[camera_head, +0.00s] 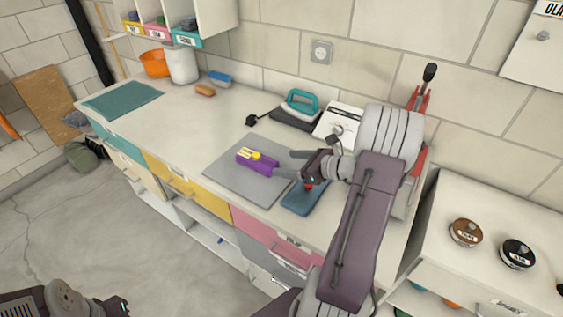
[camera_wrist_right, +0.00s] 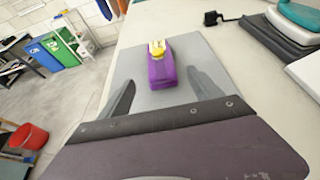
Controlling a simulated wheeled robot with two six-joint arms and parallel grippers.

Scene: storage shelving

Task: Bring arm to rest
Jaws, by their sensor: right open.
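My right gripper (camera_head: 285,164) is open above the right part of the grey mat (camera_head: 223,171) on the counter. It also shows in the right wrist view (camera_wrist_right: 160,92), with its two fingers spread apart. A purple object (camera_head: 259,163) with yellow pieces on top lies on the mat. In the wrist view the purple object (camera_wrist_right: 161,72) is ahead of and between the fingers, with a visible gap to each. My left arm shows only in part at the lower left; its gripper jaws (camera_head: 118,306) are too small and cut off to read.
A blue tray (camera_head: 304,198) lies right of the mat. A teal-handled iron (camera_head: 301,104) and a white box (camera_head: 338,122) stand behind. A green mat (camera_head: 122,100), orange bowl (camera_head: 154,64) and white canister (camera_head: 182,65) are at the left end.

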